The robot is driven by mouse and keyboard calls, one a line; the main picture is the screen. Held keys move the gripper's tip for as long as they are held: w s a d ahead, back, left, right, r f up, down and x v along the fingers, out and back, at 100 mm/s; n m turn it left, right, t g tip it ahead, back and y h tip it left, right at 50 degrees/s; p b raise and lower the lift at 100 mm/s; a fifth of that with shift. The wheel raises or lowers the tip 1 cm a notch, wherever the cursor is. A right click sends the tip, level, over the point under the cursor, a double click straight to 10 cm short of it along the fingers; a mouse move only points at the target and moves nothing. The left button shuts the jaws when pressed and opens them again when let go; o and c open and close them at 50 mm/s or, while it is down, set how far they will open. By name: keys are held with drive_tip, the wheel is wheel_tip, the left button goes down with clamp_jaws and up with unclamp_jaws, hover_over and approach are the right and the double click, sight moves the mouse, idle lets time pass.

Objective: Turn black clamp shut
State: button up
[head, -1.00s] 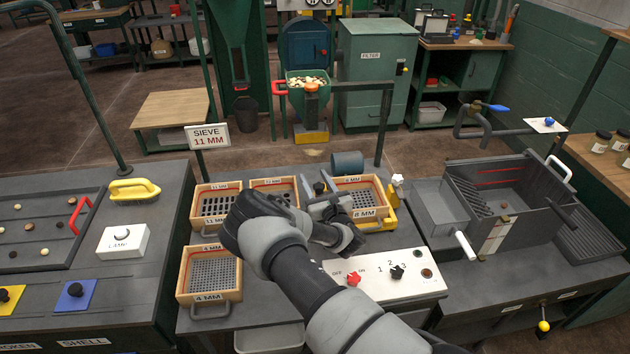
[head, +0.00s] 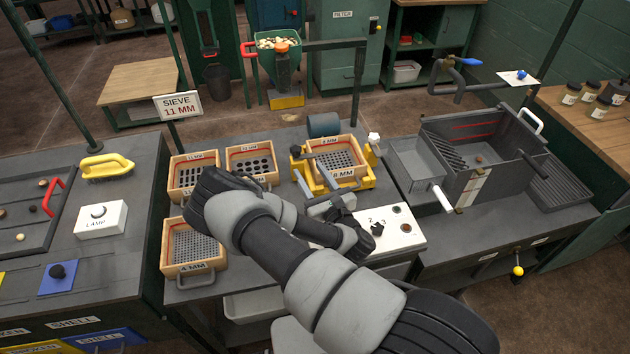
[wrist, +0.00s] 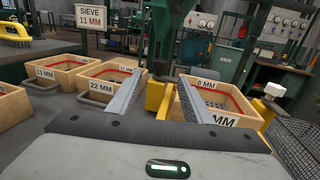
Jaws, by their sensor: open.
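The black clamp (wrist: 160,70) stands on a yellow bracket at the left side of the 8 MM sieve. In the wrist view it lies between the tips of my open gripper (wrist: 162,78), a little beyond them. I cannot tell whether the fingers touch it. In the head view my gripper (head: 309,172) reaches to the left edge of the yellow sieve holder (head: 367,182). The 8 MM sieve (head: 337,158) sits in this holder. The clamp's exact angle is hard to make out.
A white-knobbed clamp (head: 374,138) is on the holder's right side. The 11 MM (head: 191,177), 22 MM (head: 252,163) and 4 MM (head: 193,250) sieves lie to the left. A control panel (head: 400,235) is at the front right, partly behind my arm.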

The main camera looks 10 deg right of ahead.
drive_tip(key=shift+s+d, duration=0.25)
drive_tip(key=shift+s, duration=1.05)
